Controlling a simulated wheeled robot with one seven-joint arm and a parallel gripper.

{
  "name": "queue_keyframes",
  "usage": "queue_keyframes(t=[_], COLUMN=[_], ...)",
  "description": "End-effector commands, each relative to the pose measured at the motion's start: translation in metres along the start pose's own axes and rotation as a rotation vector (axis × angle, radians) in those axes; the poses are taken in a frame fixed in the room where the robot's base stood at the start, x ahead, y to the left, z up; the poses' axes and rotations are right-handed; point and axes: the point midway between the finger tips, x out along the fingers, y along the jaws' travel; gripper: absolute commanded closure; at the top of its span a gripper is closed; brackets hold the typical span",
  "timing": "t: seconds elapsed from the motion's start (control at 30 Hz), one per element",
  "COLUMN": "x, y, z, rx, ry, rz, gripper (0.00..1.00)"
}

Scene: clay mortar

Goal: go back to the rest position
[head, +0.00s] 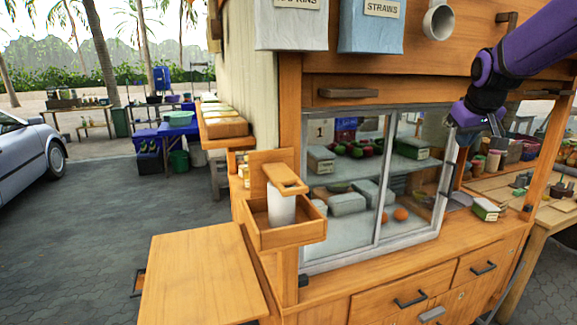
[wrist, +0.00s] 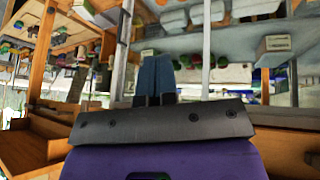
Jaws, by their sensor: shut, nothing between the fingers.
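My purple arm reaches in from the upper right in the head view, with my gripper (head: 496,128) hanging in front of the right side of the stall's glass display case (head: 345,200). In the wrist view my gripper (wrist: 156,62) shows two blue-grey fingers close together, shut with nothing between them. The gripper's fingertips are small and partly dark in the head view. The wrist view looks tilted or upside down at the case and its shelves.
A wooden counter (head: 470,245) with drawers runs below the case. A wooden box with a white cylinder (head: 282,211) stands left of the glass. A bare wooden board (head: 200,280) juts out at front left. Paved ground (head: 80,230) lies open at left, near a parked car (head: 28,150).

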Motion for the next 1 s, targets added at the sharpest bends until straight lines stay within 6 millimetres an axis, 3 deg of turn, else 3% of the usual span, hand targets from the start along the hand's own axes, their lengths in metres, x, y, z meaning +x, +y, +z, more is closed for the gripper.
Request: queue_keyframes(t=[0.03,0.2,0.5,0.8,1.0], x=[-0.018,-0.064,-0.123,-0.150,-0.153], y=[-0.008,-0.034,-0.078,-0.111,-0.121], z=[0.013,0.061,0.158,0.255,0.287], rx=[0.009,0.038,0.074,0.101,0.110], ry=[0.005,-0.004,-0.022,-0.046,-0.057], rz=[-0.013,-0.053,-0.106,-0.133,-0.137], gripper=[1.00,1.00,1.00,1.00,1.00])
